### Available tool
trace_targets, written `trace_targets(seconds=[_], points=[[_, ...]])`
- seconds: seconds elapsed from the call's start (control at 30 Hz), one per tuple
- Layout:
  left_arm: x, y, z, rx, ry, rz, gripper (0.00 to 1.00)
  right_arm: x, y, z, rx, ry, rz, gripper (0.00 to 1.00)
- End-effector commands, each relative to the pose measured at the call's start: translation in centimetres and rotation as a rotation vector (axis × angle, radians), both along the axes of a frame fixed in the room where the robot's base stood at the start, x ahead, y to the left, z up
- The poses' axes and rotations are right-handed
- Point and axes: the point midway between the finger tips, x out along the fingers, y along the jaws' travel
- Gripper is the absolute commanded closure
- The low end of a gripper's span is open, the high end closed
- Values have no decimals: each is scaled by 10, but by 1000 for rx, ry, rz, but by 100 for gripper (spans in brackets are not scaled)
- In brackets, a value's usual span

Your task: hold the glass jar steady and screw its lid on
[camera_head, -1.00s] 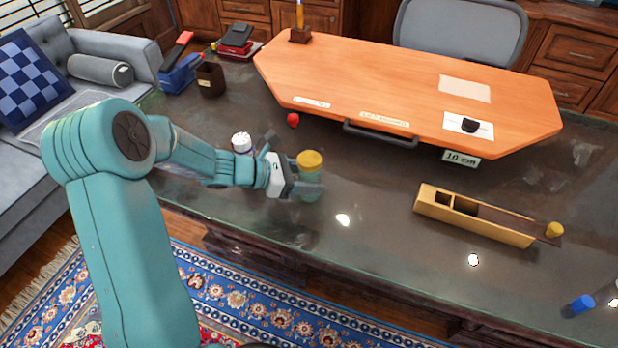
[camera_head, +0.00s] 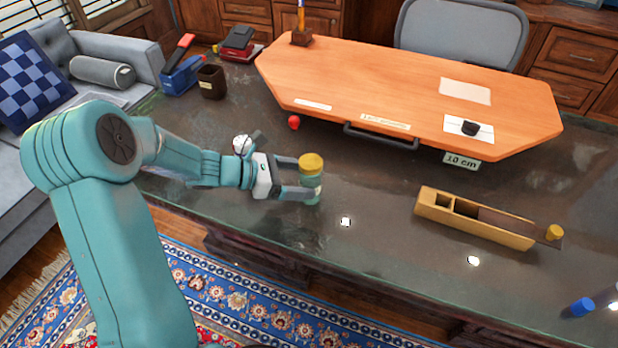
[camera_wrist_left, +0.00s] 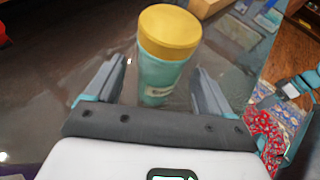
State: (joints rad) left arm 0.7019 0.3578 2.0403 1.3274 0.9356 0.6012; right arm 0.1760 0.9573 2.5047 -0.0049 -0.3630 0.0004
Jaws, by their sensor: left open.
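A greenish jar (camera_head: 310,185) with a yellow lid (camera_head: 311,161) on its top stands upright on the dark desk top. I cannot tell how tightly the lid sits. My left gripper (camera_head: 305,178) is open, with its fingers pointing at the jar from the left. In the left wrist view the jar (camera_wrist_left: 160,82) stands between the ends of the two spread fingers, with gaps on both sides, and its yellow lid (camera_wrist_left: 169,34) faces the camera. My right gripper is not in view.
A white-topped container (camera_head: 241,144) stands behind my left wrist. A red ball (camera_head: 293,122) and an orange board (camera_head: 400,85) with a dark handle lie behind the jar. A wooden box (camera_head: 470,222) stands to the right.

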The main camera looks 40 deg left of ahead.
Motion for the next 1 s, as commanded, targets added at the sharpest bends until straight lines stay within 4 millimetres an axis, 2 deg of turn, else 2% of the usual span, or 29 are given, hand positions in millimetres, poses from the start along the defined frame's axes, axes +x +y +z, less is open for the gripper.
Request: trace_targets(seconds=[0.03, 0.2, 0.4, 0.6, 1.0], points=[[-8, 9, 6, 3, -1, 6, 18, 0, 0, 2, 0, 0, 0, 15], [-35, 32, 20, 2, 0, 5, 18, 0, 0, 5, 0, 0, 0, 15], [-57, 49, 31, 1, 1, 3, 18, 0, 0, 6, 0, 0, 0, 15], [-63, 54, 35, 1, 1, 0, 18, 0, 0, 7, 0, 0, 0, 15], [-63, 54, 35, 0, 0, 0, 18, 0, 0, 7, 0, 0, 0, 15]])
